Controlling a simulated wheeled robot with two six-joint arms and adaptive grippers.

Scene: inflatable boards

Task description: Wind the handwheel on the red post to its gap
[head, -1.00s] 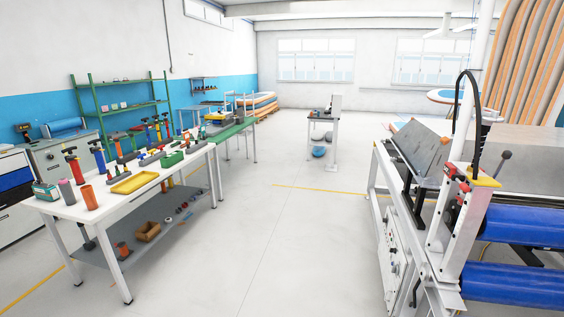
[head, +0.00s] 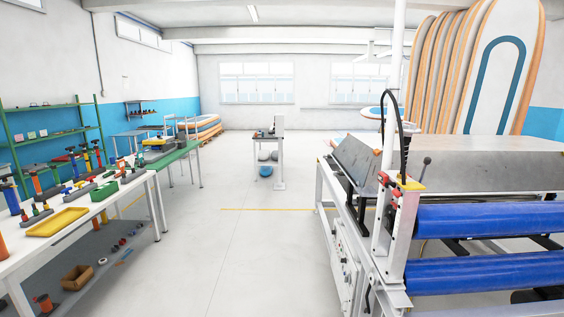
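I cannot make out a handwheel or its gap for certain at this distance. Small upright red, blue, orange and yellow pieces stand on the white workbench (head: 140,190) at the left, and I cannot tell whether one of them is the red post. A small red part (head: 383,179) shows on the white end frame of the roller machine (head: 399,235) at the right, with no clear wheel on it. Neither of my grippers is in view.
A yellow tray (head: 57,222) lies on the workbench, and a cardboard box (head: 77,278) is on its lower shelf. The machine has two big blue rollers (head: 490,219). A small white table (head: 281,160) stands farther back. The floor (head: 235,255) between workbench and machine is clear.

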